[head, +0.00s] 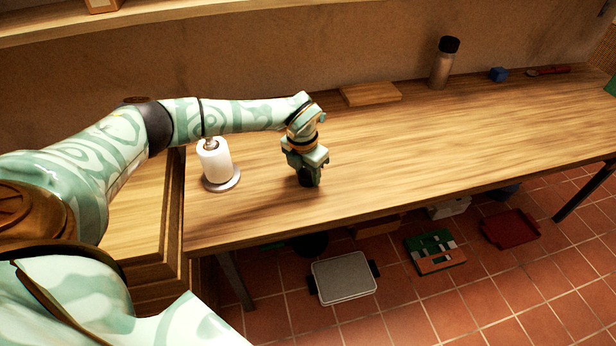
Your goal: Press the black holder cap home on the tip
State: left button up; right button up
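A white paper roll (215,163) stands upright on a holder with a round pale base (222,181), at the left end of the wooden counter. The holder's tip (210,145) sticks up above the roll and looks metallic, with no black cap visible on it. My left gripper (309,181) points down over the counter, to the right of the roll and apart from it. Something black shows at its fingertips, close to the counter top. I cannot tell whether this is the holder cap or the dark fingers, or whether the fingers are closed. My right gripper is not in view.
A wooden board (370,94) lies by the wall. A black-lidded bottle (442,66), a blue block (498,74) and a red spoon-like item (548,71) are farther right. The middle of the counter (430,140) is clear. Several trays and boxes lie on the tiled floor below.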

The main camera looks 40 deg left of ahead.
aim_at(309, 173)
pick_arm(q)
jog(key=shift+c, duration=1)
jog(key=shift+r, duration=0.2)
notch_tip(309, 173, up, 4)
jog(key=shift+s+f+p, duration=0.1)
jog(key=shift+f+p, duration=0.05)
jog(key=shift+p, duration=0.65)
jog(key=s+d+r+p, duration=0.5)
jog(key=s+d+r, duration=0.2)
jog(key=s+r, duration=0.2)
jog(key=shift+s, duration=1.4)
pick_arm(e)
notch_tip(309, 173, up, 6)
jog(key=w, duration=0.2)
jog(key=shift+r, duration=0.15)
pick_arm(q)
jog(key=shift+f, duration=0.1)
